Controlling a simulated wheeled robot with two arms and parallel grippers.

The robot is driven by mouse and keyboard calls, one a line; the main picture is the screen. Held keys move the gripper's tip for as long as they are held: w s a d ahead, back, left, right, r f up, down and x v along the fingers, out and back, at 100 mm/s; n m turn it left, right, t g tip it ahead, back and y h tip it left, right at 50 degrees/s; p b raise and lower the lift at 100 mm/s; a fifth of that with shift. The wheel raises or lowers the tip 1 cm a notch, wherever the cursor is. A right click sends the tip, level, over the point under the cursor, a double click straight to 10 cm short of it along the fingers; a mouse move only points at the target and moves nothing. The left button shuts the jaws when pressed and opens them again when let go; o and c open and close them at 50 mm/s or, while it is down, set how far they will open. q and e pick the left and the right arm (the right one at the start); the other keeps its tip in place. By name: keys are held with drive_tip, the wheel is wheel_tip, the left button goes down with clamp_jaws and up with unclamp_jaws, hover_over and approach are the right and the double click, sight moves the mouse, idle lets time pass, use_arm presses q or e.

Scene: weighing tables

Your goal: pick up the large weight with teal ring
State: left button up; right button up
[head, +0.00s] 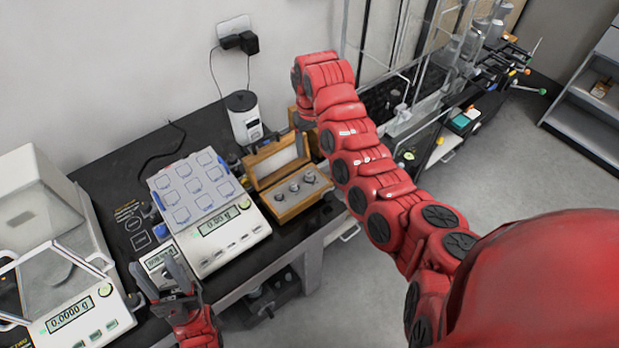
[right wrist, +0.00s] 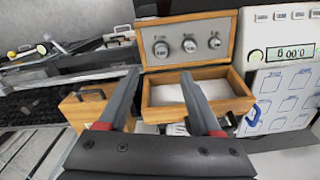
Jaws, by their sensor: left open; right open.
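An open wooden box (head: 283,217) stands on the dark table, right of the middle scale. Three grey knobbed weights sit in its tray: a left one (head: 279,196), a middle one (head: 294,187) and a right one (head: 309,177). They also show in the right wrist view (right wrist: 189,45). No teal ring can be made out on any of them. My right gripper (right wrist: 159,77) is open and empty above the box, near its raised, white-lined lid (right wrist: 153,113); in the head view my arm mostly hides it. My left gripper (head: 158,270) is open and empty in front of the middle scale.
The middle scale (head: 238,250) carries a tray of marked squares (head: 190,190). A shielded balance (head: 110,322) stands at the left. A white device (head: 243,117) is behind the box. A closed wooden case (right wrist: 80,112) with a handle stands beside the box.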

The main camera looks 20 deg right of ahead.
hover_over(310, 174)
wheel_tip(310, 174, down, 6)
drive_tip(key=shift+w+d+f+b, duration=0.1)
drive_tip(key=shift+d+b, duration=0.05)
drive_tip(key=shift+b, duration=0.25)
drive_tip(key=shift+f+p, duration=0.1)
drive_tip(key=shift+p, duration=0.2)
wheel_tip(310, 174, down, 4)
drive_tip(key=shift+r+p, duration=0.1)
drive_tip(key=shift+p, duration=1.15)
drive_tip(key=shift+f, duration=0.6)
drive_tip(key=shift+c, duration=0.3)
clamp_jaws()
